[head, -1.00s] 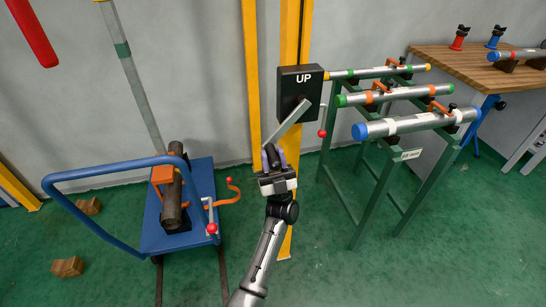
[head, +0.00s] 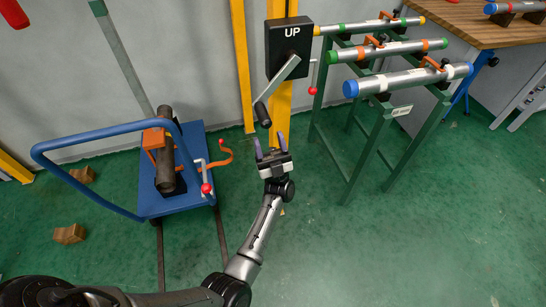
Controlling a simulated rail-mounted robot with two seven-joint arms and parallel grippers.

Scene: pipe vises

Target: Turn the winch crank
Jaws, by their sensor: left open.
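The winch is a black box marked UP (head: 280,45) on a yellow post. Its grey crank arm (head: 277,80) slants down and left from the hub. The crank ends in a black handle grip (head: 262,114). My left gripper (head: 270,141) is open and empty, with purple-tinted fingers pointing up in the picture. It sits just below the handle in the head view and looks apart from it. My right gripper is not in view.
A blue cart (head: 190,205) with a dark pipe stands left. A green rack (head: 370,150) with several grey pipes stands right. A red-knobbed lever (head: 313,88) hangs beside the winch box. Green floor below the gripper is mostly clear.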

